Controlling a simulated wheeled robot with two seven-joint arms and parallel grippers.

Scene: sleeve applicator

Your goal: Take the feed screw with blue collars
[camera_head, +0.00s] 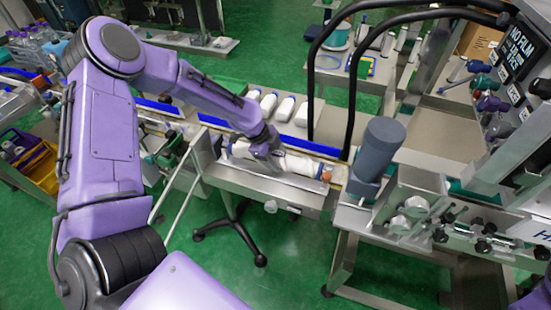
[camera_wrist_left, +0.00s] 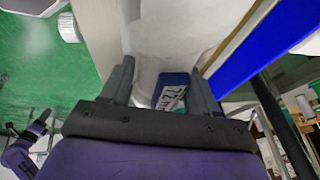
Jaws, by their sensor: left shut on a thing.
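A long white feed screw (camera_head: 299,164) lies along the top of a steel conveyor unit in the head view, with an orange-brown piece at its right end. My left gripper (camera_head: 267,158) reaches down over its left part from above. In the left wrist view the white screw body (camera_wrist_left: 170,38) extends ahead of the fingers. A blue collar (camera_wrist_left: 173,88) with a white printed label sits between the fingers of my left gripper (camera_wrist_left: 160,85), which is shut on the screw. Part of the screw is hidden by the gripper. My right gripper is not in view.
Several white bottles (camera_head: 269,104) stand behind a blue guide rail (camera_head: 316,146). A dark grey cylinder (camera_head: 377,148) rises just right of the screw. Black curved hoses (camera_head: 352,75) arch above. A yellow crate (camera_head: 42,170) stands at the left. Green floor is open in front.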

